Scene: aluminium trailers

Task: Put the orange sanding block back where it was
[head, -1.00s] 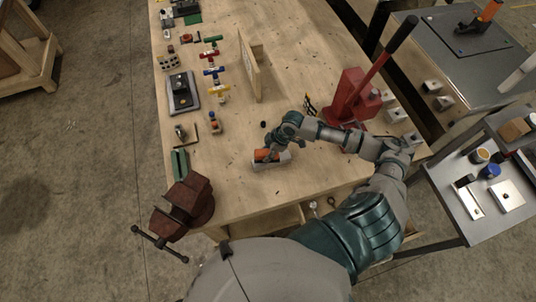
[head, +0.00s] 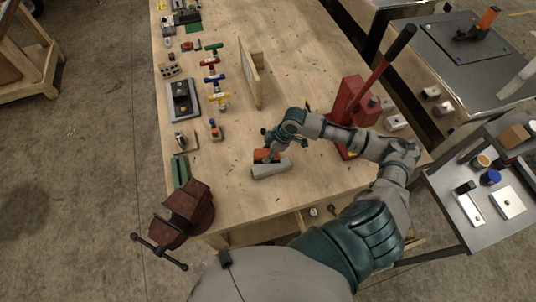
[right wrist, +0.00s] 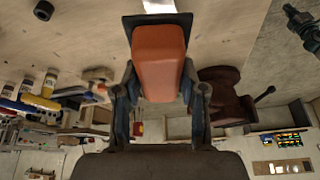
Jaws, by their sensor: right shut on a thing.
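The orange sanding block (head: 262,155) is in my right gripper (head: 271,156), over the near part of the wooden bench. In the right wrist view the block (right wrist: 158,60) lies between the two fingers (right wrist: 160,98), with a dark plate at its far end. A light grey metal piece (head: 272,169) is close beside or under the block on the bench. Whether the block touches it, I cannot tell. The arm partly hides the block in the head view. My left gripper is not in view.
A rusty vise (head: 188,210) is at the bench's near left corner. Coloured clamps (head: 213,77), a grey plate tool (head: 182,98) and an upright wooden board (head: 250,72) stand farther back. Bench around the block is mostly clear.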

